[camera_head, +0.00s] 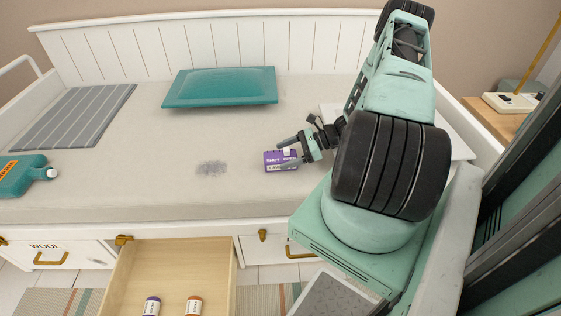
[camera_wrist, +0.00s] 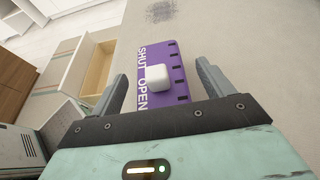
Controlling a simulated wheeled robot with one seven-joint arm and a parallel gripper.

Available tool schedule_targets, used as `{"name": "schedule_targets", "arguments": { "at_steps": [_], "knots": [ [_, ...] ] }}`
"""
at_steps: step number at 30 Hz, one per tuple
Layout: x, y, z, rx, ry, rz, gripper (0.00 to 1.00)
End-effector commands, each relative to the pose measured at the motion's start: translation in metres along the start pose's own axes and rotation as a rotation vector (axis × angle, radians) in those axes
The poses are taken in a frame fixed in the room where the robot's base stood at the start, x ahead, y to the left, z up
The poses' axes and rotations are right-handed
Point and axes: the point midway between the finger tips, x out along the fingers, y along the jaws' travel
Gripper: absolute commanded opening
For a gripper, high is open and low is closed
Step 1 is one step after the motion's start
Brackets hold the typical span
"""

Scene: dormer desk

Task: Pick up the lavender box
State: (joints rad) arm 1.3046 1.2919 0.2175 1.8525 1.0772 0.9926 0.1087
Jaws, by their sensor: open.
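The lavender box (camera_head: 272,161) is a small purple box lying on the pale daybed mattress, left of my arm in the head view. In the wrist view the purple box (camera_wrist: 178,62) shows "SHUT" and "OPEN" lettering, dark marks along one edge and a white rounded block (camera_wrist: 158,77) on its face. My gripper (camera_head: 291,150) is open, with its fingers at the box in the head view. In the wrist view the fingers (camera_wrist: 162,90) stand on either side of the box, with gaps visible. I cannot tell how far down they reach.
A teal cushion (camera_head: 220,87) lies behind, and a grey striped cloth (camera_head: 75,115) and teal bottle (camera_head: 22,176) lie left. A dark smudge (camera_head: 211,168) marks the mattress. An open drawer (camera_head: 178,265) below holds two small bottles. The mattress between is clear.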

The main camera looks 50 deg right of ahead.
Motion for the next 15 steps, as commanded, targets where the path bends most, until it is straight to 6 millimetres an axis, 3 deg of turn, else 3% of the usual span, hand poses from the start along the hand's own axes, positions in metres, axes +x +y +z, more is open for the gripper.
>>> {"name": "schedule_targets", "arguments": {
  "at_steps": [4,11,15],
  "knots": [
    [0.021,0.000,-0.001,0.000,0.000,0.001,0.80],
    [0.024,0.000,0.000,0.000,0.000,-0.001,0.80],
    [0.023,0.000,0.000,0.000,0.000,-0.001,0.47]
  ]
}}
